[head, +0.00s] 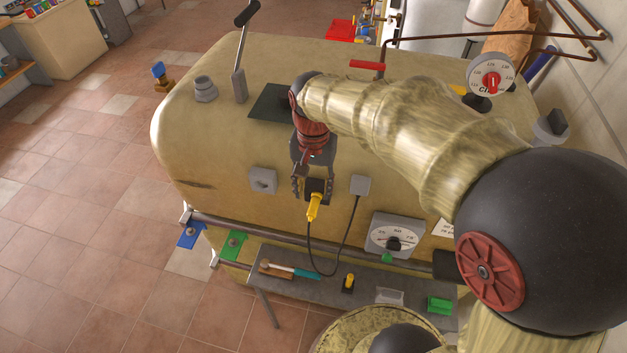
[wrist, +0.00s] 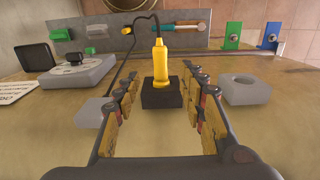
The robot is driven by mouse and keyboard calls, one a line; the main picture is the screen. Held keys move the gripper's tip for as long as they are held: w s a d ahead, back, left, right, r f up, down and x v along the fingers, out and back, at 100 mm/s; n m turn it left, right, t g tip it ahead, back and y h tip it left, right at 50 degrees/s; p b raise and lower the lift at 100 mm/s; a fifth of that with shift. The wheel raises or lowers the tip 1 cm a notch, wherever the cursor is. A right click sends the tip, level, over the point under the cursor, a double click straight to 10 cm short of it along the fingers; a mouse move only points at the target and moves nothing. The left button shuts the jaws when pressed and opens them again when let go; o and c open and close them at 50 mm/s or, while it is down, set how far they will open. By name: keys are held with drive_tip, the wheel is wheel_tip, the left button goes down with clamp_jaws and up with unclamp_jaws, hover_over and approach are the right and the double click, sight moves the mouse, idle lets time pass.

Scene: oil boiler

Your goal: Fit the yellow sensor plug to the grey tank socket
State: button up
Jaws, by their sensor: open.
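The yellow sensor plug (head: 314,208) stands out from a black block (wrist: 161,94) on the beige tank's face; the plug also shows in the wrist view (wrist: 160,68). Its black cord loops to a grey box (head: 360,185). The grey tank socket (head: 262,181) is a square block with a round hole, to the left of the plug in the head view and at the right in the wrist view (wrist: 246,90). It looks empty. My gripper (head: 312,189) is open, with its fingers on either side of the plug and black block; I see no contact. The fingertips also show in the wrist view (wrist: 163,78).
A grey shelf (head: 350,304) along the tank front holds a screwdriver-like tool (head: 290,270), a second yellow piece (head: 349,281) and a green block (head: 439,305). A dial box (head: 396,236) sits right of the grey box. A rail (head: 260,227) crosses below the socket.

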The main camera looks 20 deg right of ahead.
sight(313, 205)
drive_tip(key=shift+f+p, duration=0.45)
drive_tip(key=shift+f, duration=3.05)
drive_tip(key=shift+c, duration=0.3)
clamp_jaws()
